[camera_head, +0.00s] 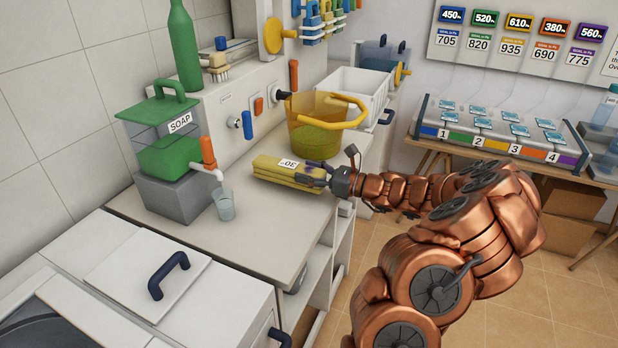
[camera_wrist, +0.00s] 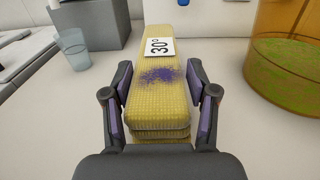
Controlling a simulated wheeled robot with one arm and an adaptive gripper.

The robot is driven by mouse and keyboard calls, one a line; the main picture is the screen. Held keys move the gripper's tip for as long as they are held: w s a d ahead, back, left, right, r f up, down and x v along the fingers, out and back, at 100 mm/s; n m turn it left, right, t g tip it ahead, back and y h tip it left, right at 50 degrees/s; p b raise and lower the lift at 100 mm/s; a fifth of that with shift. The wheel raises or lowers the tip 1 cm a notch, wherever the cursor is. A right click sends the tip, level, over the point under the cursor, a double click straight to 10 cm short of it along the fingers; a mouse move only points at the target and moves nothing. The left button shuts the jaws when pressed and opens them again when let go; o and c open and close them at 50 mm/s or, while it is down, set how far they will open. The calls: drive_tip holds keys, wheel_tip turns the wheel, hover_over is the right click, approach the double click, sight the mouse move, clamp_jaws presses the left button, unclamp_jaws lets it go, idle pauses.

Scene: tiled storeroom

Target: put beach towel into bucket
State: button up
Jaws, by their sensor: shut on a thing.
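The beach towel (camera_head: 275,169) is a folded yellow bundle with a white "30°" label, lying on the light counter. In the wrist view the towel (camera_wrist: 158,110) shows a purple stain and runs lengthwise away from me between my fingers. My gripper (camera_head: 318,172) is at the towel's right end; in the wrist view my gripper (camera_wrist: 160,92) has a finger on each side of the towel and is shut on it. The bucket (camera_head: 318,128) is yellow and see-through with green content low inside, and stands just behind the towel. It also shows at the right of the wrist view (camera_wrist: 285,60).
A green soap dispenser (camera_head: 165,142) on a grey block stands at the left, with a clear cup (camera_head: 224,204) under its spout. A white basket (camera_head: 355,92) is behind the bucket. The front of the counter (camera_head: 262,238) is clear.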

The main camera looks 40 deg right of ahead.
drive_tip(key=shift+f, duration=1)
drive_tip(key=o, duration=1.3)
drive_tip(key=shift+f, duration=0.1)
